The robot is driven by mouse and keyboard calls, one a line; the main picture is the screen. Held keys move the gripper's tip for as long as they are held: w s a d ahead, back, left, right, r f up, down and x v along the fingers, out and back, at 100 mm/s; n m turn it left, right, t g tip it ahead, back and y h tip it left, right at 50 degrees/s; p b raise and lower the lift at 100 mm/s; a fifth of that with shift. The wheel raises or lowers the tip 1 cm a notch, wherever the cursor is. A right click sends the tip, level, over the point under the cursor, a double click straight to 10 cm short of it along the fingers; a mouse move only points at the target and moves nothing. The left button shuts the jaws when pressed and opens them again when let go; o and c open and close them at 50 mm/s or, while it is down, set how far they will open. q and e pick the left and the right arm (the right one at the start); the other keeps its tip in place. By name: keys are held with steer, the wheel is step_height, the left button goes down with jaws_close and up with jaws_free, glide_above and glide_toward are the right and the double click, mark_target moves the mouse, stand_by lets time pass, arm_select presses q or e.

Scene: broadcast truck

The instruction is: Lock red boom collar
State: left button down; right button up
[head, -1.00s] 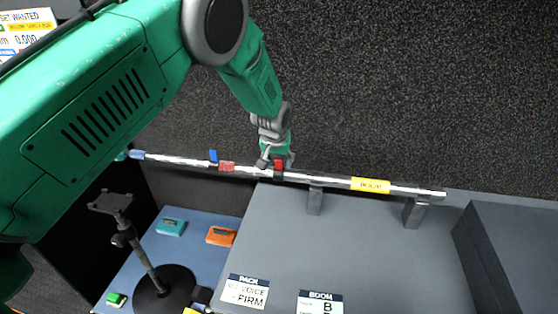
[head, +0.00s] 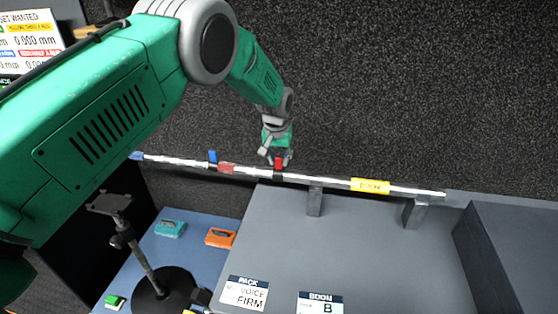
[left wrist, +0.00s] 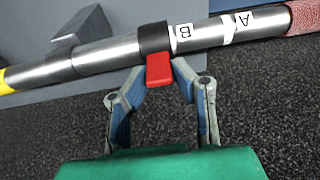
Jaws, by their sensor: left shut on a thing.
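The silver boom pole (head: 330,184) lies across the supports, with a yellow label (head: 370,186) near its right end. A dark collar with a red lever (head: 279,162) sits around the pole. In the left wrist view the red lever (left wrist: 158,70) points toward my gripper, beside white marks B (left wrist: 183,32) and A (left wrist: 243,20). My left gripper (left wrist: 158,78) is shut on the red lever, one fingertip at each side of it. In the head view my left gripper (head: 276,156) is just above the pole. My right gripper is not in view.
Grey supports (head: 315,202) stand on the grey top. A black stand (head: 150,270) and teal (head: 170,229) and orange (head: 220,237) items are below left. A dark wall is behind.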

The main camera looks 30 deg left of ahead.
arm_select(q)
steer(key=c, duration=1.4)
jaws_free()
steer(key=shift+w, duration=0.1)
steer(key=shift+o, duration=0.2)
steer(key=shift+r, duration=0.2)
steer(key=v, duration=1.1)
steer(key=shift+r, duration=0.25)
steer(key=shift+f, duration=0.1)
